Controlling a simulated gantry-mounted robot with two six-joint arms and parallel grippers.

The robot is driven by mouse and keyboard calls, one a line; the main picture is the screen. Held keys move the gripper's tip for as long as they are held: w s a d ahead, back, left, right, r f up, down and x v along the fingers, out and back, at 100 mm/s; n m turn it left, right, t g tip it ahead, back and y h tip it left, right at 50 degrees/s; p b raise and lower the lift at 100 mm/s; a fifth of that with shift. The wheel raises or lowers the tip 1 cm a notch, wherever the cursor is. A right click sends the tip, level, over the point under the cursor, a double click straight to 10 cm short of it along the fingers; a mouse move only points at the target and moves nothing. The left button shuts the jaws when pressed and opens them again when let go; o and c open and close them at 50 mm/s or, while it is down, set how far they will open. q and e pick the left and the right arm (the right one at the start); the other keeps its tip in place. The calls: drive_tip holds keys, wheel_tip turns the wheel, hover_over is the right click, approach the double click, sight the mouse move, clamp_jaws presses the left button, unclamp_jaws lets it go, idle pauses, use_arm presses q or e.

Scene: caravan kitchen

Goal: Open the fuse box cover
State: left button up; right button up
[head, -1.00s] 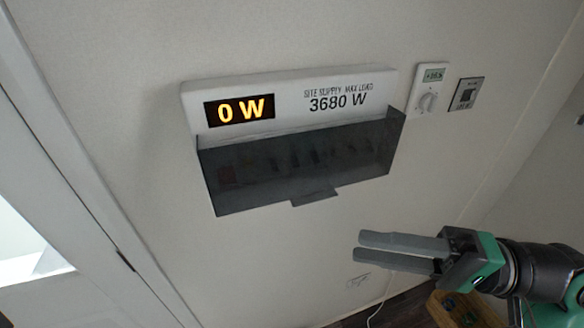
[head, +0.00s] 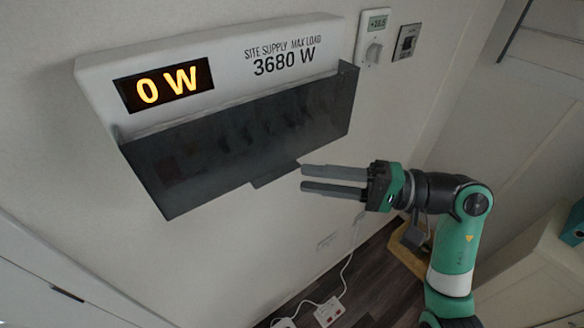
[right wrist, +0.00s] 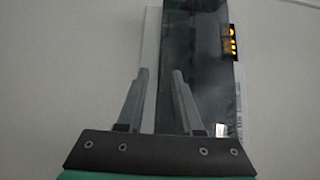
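The white fuse box (head: 100,78) is on the wall at the upper left of the head view, with a lit display reading 0 W. Its dark see-through cover (head: 240,140) hangs down over the lower front and looks closed, with a small tab (head: 275,177) at its lower edge. The cover also shows in the right wrist view (right wrist: 195,50), beyond the fingers. My right gripper (head: 303,178) is open and empty, its fingertips just right of the tab. I cannot tell whether they touch it. My left gripper is not in view.
A thermostat (head: 374,38) and a wall switch (head: 406,42) are right of the box. A white cable runs down to a power strip (head: 328,311) on the dark floor (head: 375,290).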

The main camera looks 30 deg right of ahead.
drive_tip(key=x, duration=0.4)
drive_tip(key=shift+w+a+p, duration=0.15)
drive_tip(key=shift+w+p, duration=0.05)
drive_tip(key=shift+p, duration=0.2)
clamp_jaws()
idle(1.0)
